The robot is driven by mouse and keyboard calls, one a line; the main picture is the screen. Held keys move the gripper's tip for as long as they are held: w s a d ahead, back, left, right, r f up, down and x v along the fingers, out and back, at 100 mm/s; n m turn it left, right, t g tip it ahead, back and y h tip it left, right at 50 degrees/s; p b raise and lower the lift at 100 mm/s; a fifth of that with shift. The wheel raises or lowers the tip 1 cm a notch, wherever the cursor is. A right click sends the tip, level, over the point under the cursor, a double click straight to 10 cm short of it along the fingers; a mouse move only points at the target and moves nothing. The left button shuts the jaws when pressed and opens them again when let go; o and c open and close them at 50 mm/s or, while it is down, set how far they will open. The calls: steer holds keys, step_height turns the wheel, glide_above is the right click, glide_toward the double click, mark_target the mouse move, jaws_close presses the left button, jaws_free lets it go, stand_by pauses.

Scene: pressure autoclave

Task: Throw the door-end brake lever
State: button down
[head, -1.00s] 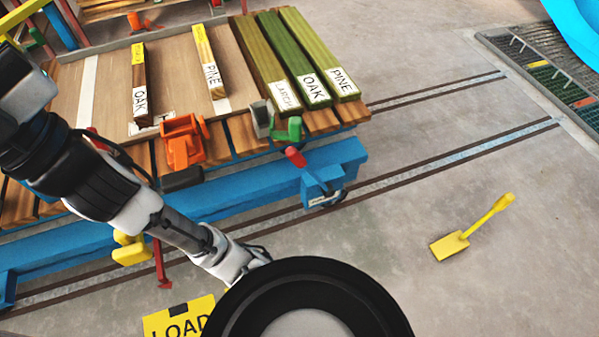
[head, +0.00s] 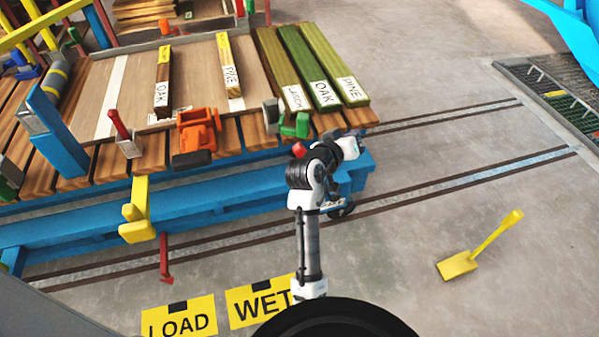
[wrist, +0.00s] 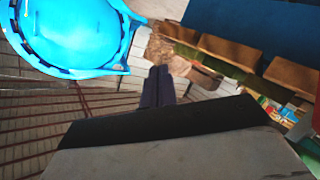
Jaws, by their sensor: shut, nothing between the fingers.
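The brake lever at the right end of the blue cart shows its red knob (head: 299,150) in the head view. My arm hides most of its shaft. My gripper (head: 352,146) is just right of the knob, over the cart's right end; its fingertips are hard to make out there, and I cannot tell whether it touches the lever. In the wrist view the two dark fingers of my gripper (wrist: 158,84) are together, with nothing seen between them. The lever cannot be made out in the wrist view.
The blue cart (head: 215,188) carries labelled timber boards (head: 320,82) and an orange clamp (head: 197,132). Another red-handled lever (head: 119,124) stands at left. A yellow shovel (head: 470,258) lies on open floor at right. A large blue shape (wrist: 70,32) fills the wrist view's upper left.

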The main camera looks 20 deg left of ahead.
steer(key=s+a+f+n+t, duration=0.3)
steer(key=s+a+f+n, duration=0.3)
steer(key=s+a+n, duration=0.2)
steer(key=s+a+f+n+t+y, duration=0.1)
steer(key=s+a+f+n+t, duration=0.3)
steer(key=s+a+f+n, duration=0.3)
steer(key=s+a+n, duration=0.1)
steer(key=s+a, duration=0.2)
steer(key=s, duration=0.1)
steer(key=shift+a+f+n+y, duration=0.15)
steer(key=shift+f+n+y, duration=0.05)
steer(key=shift+n+y, duration=0.1)
steer(key=shift+w, duration=0.1)
steer(key=d+r+p+x, duration=0.1)
steer(key=d+p+x, duration=0.1)
steer(key=x, duration=1.1)
steer(key=shift+s+d+p, duration=0.35)
steer(key=shift+s+p, duration=0.05)
steer(key=shift+p, duration=0.35)
